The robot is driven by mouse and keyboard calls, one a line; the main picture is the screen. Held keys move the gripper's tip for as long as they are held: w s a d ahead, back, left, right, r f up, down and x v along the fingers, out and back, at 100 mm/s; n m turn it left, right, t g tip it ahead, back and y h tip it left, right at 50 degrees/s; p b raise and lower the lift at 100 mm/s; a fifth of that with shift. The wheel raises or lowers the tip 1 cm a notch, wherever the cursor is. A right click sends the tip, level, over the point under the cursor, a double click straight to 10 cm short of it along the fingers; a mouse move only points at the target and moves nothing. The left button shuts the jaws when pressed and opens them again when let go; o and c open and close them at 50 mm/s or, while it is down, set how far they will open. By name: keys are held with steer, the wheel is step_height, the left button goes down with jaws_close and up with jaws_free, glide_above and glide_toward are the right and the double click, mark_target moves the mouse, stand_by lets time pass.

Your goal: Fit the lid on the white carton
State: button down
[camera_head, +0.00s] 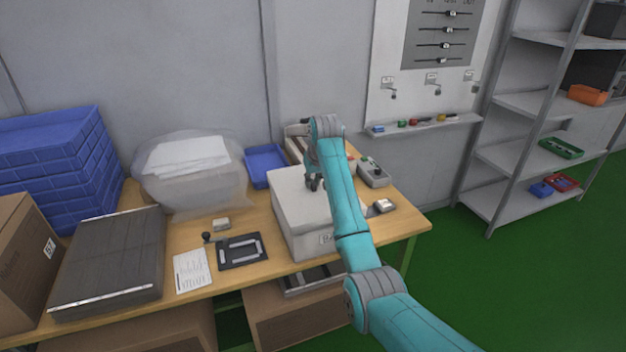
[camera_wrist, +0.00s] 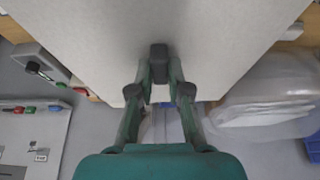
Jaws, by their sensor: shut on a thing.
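The white carton (camera_head: 293,232) stands on the wooden table in the head view, with a small label low on its front side. A flat pale lid (camera_head: 290,195) covers its top; I cannot tell whether its rim is seated all round. My gripper (camera_head: 314,184) is at the lid's far right part, partly hidden by my arm. In the wrist view the lid (camera_wrist: 215,30) fills the upper part as a broad white panel. My gripper (camera_wrist: 159,80) is shut on its edge, with one finger over the panel and two near the edge.
A grey control box (camera_head: 373,173) and a small white device (camera_head: 384,206) sit right of the carton. A blue tray (camera_head: 266,164) lies behind left. A dark frame (camera_head: 241,251), a paper sheet (camera_head: 192,270) and a dark case (camera_head: 108,262) lie left. A wall stands close behind.

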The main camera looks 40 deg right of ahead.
stand_by(0.4)
steer(key=c, duration=0.6)
jaws_free()
steer(key=shift+o, duration=0.2)
steer(key=shift+r, duration=3.5)
jaws_close()
steer(key=shift+f, duration=0.5)
